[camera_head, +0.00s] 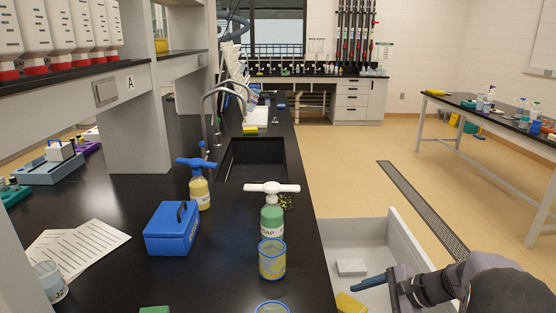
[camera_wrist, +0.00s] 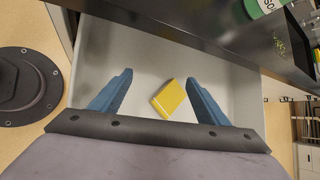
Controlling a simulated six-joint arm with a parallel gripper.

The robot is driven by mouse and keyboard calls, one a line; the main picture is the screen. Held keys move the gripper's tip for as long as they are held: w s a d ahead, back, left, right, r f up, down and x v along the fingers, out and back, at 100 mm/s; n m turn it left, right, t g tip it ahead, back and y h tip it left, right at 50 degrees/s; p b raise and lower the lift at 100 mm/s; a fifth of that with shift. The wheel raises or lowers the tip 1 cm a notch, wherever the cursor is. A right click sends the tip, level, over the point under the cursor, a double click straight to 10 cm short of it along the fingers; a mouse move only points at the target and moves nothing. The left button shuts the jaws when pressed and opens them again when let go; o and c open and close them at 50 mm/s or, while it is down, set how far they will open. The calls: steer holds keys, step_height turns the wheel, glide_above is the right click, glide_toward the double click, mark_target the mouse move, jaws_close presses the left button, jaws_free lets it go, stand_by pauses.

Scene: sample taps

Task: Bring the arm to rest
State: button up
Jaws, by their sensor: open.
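My gripper (camera_wrist: 160,88) is open in the wrist view, with its two blue fingers spread wide and nothing between the tips. It is above a pale grey open drawer (camera_wrist: 238,85). A yellow block (camera_wrist: 170,100) lies in the drawer, seen between the fingers and below them. In the head view my gripper (camera_head: 372,282) shows at the lower right, over the open drawer (camera_head: 400,235). The yellow block (camera_head: 350,303) is partly cut off by the bottom edge there.
A pale block (camera_head: 351,267) lies in the drawer. The black counter (camera_head: 225,235) beside it holds a green soap bottle (camera_head: 271,222), a yellow bottle (camera_head: 199,190), a blue box (camera_head: 172,229) and a blue-rimmed beaker (camera_head: 272,262). Open floor (camera_head: 345,180) lies beyond the drawer.

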steer(key=s+a+r+n+g+h+p, duration=0.2)
steer(key=s+a+r+n+h+p, duration=0.1)
steer(key=s+r+n+p, duration=0.6)
steer(key=s+a+r+n+g+h+p, duration=0.2)
steer(key=s+a+r+n+h+p, duration=0.2)
steer(key=s+r+n+p, duration=0.4)
steer(key=s+r+p, duration=0.5)
steer(key=r+p, duration=0.2)
steer(key=p, duration=0.2)
steer(key=shift+s+a+n+g+p, duration=0.2)
steer(key=shift+s+n+g+p, duration=0.1)
steer(key=shift+s+n+g, duration=0.1)
steer(key=shift+w, duration=0.1)
